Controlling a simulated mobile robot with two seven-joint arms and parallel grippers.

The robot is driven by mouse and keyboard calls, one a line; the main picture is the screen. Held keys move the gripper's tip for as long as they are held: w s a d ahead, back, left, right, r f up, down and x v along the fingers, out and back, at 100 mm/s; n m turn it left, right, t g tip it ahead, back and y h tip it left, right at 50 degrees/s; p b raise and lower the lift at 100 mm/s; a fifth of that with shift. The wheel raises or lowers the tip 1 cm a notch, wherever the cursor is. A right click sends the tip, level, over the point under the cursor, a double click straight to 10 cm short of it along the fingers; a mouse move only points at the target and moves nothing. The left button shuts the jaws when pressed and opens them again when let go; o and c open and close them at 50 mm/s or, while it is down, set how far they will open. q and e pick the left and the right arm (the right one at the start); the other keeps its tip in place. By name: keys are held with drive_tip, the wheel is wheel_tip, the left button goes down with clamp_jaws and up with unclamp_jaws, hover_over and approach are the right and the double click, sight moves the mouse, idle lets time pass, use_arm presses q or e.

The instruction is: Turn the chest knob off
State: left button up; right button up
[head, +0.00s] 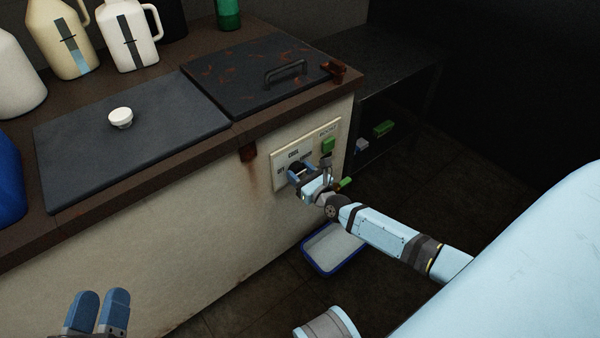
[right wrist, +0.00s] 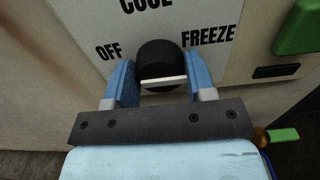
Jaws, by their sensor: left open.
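The chest knob (right wrist: 160,62) is a black dial with a white bar across its near side, on a cream panel (head: 333,129) on the chest's front. In the right wrist view, OFF is printed to its left, COOL above and FREEZE to its right. My right gripper (right wrist: 161,82) has one blue finger on each side of the knob, both appearing to touch it. In the head view, the right gripper (head: 301,172) covers much of the knob. My left gripper (head: 98,312) is open and empty at the bottom left, away from the panel.
A green button (head: 328,145) sits right of the knob, and a green-handled valve (head: 344,183) lies just beyond my right gripper. The chest top holds dark lids (head: 130,140) and several jugs (head: 128,38). A blue-rimmed tray (head: 334,250) lies on the floor below.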

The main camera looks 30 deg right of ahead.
drive_tip(key=c, duration=0.4)
drive_tip(key=shift+o, duration=0.2)
